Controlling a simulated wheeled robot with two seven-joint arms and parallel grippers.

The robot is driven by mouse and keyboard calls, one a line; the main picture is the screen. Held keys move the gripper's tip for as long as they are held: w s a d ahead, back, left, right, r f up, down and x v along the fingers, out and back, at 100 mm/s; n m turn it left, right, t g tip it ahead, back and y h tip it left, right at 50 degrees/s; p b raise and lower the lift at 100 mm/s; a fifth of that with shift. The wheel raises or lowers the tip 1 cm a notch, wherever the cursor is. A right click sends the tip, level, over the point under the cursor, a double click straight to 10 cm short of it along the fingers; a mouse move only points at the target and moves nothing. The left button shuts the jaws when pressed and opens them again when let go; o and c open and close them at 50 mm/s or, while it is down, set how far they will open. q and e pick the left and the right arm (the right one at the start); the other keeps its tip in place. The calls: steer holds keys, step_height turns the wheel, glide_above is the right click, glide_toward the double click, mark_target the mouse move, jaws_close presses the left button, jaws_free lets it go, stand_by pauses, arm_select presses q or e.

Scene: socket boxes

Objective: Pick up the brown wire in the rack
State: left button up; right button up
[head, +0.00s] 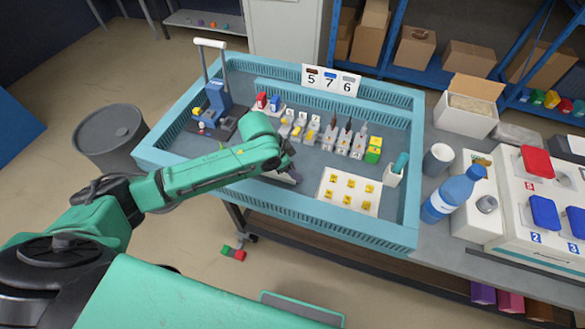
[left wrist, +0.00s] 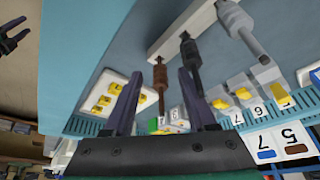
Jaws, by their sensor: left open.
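The brown wire (left wrist: 160,78) shows in the left wrist view, its end at the white rack (left wrist: 180,28). It lies between the two parted fingers of my left gripper (left wrist: 158,98), with gaps on both sides. In the head view my left gripper (head: 287,172) is low over the blue bin, beside the partly hidden white rack (head: 278,178). My arm hides the brown wire there. A black wire (left wrist: 190,58) and a grey wire (left wrist: 245,32) stand beside it in the rack. A dark claw, seemingly my right gripper (left wrist: 10,36), shows at the wrist view's left edge.
The blue bin (head: 165,160) has raised walls. Inside are a white plate (head: 362,205) with yellow pieces, several socket boxes (head: 330,138) and a blue clamp device (head: 218,98). A number sign (head: 331,80) stands at the back. A bottle (head: 453,195) stands outside, to the right.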

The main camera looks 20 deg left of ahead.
arm_select(q)
steer(key=shift+f, duration=0.1)
steer(key=c, duration=0.4)
steer(key=shift+w, duration=0.1)
jaws_close()
arm_select(e)
steer(key=shift+s+f, duration=0.15)
steer(key=shift+s, duration=0.75)
